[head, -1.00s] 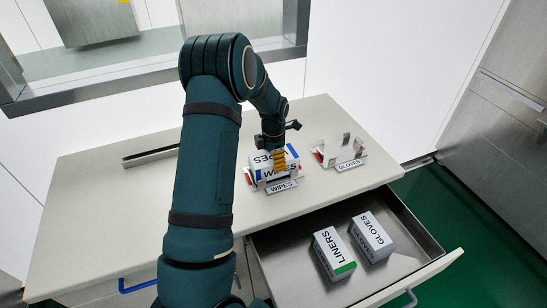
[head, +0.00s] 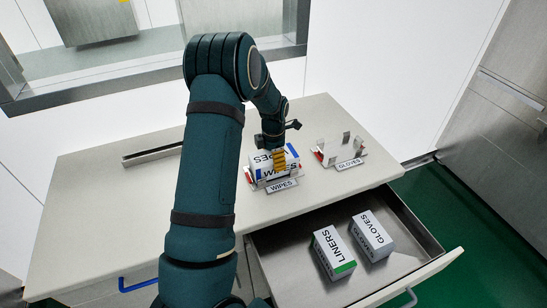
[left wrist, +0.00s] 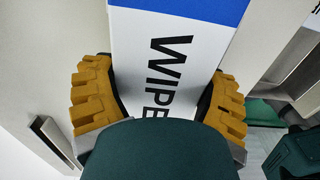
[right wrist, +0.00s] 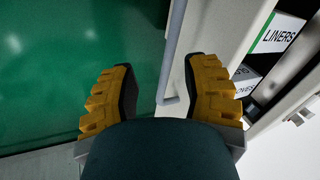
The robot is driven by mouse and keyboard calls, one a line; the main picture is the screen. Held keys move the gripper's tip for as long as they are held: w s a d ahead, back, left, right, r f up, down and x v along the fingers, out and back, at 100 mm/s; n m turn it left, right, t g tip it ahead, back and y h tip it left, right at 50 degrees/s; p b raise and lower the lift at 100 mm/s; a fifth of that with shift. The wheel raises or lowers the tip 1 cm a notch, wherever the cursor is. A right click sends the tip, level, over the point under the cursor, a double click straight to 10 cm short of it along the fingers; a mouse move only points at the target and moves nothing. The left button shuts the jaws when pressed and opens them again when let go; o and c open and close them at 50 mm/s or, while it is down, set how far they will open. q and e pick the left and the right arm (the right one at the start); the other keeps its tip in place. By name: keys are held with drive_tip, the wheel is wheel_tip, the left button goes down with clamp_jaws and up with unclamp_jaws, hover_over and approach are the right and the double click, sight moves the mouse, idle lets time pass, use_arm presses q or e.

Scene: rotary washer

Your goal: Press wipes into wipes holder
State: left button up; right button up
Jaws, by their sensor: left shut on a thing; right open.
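The wipes box (head: 262,168), white with blue ends, sits at the wipes holder (head: 255,183), whose label reads WIPES, on the counter. It also shows in the left wrist view (left wrist: 165,55). My left gripper (head: 279,160) is over the box, its yellow fingers shut on the box's two sides. My arm and fingers hide part of the box, and I cannot tell how deep it sits in the holder. My right gripper (right wrist: 160,95) is open and empty beside the drawer handle in the right wrist view.
The empty gloves holder (head: 340,152) stands to the right on the counter (head: 110,200). The open drawer (head: 300,230) below holds a liners box (head: 333,252) and a gloves box (head: 372,236). A metal rail (head: 150,154) lies at the back left.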

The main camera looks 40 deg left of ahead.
use_arm(q)
drive_tip(key=shift+f, duration=0.2)
idle(0.9)
drive_tip(key=o, duration=1.2)
drive_tip(key=shift+c, duration=0.2)
wheel_tip(320, 180, up, 11)
drive_tip(key=shift+r, duration=0.5)
